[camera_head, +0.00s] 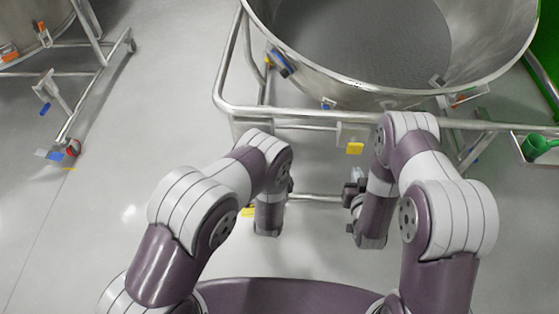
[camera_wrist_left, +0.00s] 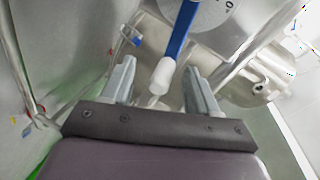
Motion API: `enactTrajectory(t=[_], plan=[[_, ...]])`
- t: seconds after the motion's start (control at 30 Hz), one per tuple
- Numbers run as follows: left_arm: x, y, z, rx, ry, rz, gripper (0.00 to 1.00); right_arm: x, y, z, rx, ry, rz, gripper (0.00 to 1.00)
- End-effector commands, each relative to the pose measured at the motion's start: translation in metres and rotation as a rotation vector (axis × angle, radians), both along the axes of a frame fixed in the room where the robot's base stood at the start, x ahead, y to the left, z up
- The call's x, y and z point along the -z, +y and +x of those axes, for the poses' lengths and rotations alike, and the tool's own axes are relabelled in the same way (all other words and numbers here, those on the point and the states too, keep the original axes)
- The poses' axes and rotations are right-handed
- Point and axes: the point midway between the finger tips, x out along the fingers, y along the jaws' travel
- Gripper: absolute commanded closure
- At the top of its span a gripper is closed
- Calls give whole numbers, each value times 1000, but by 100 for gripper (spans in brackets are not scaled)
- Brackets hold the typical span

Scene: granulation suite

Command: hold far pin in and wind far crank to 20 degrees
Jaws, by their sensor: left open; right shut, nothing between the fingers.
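In the left wrist view, a blue crank arm with a white end (camera_wrist_left: 163,74) comes down from a round grey dial plate (camera_wrist_left: 212,12) with small markings. The fingers of my left gripper (camera_wrist_left: 158,70) are open, one on each side of the white end in the picture. I cannot tell whether they touch it. In the head view, my left gripper is mostly hidden by its own wrist. My right gripper (camera_head: 354,188) is shut and empty, low in front of the cart frame. I cannot make out the pin for certain in either view.
A large steel bowl (camera_head: 300,75) stands on a tubular cart frame (camera_head: 225,75). A yellow tag (camera_head: 355,148) hangs below the frame's front rail. Another wheeled frame (camera_head: 85,100) stands at the far left. A green cup (camera_head: 535,146) is at the right.

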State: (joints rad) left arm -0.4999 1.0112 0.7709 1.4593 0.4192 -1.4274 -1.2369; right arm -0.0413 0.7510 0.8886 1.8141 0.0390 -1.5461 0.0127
Motion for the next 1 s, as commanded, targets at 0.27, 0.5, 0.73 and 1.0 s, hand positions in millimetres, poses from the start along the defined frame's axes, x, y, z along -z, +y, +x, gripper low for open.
enactTrajectory(t=[0.27, 0.5, 0.73, 1.0], plan=[[0, -1, -47, 3, 2, 1, 40, 0, 0, 0, 0, 0, 0, 100], [0, -1, -79, 2, 0, 0, 40, 0, 0, 0, 0, 0, 0, 100], [-1, 0, -83, 0, -1, 0, 40, 0, 0, 0, 0, 0, 0, 100], [0, 0, -82, 1, -1, 0, 40, 0, 0, 0, 0, 0, 0, 100]])
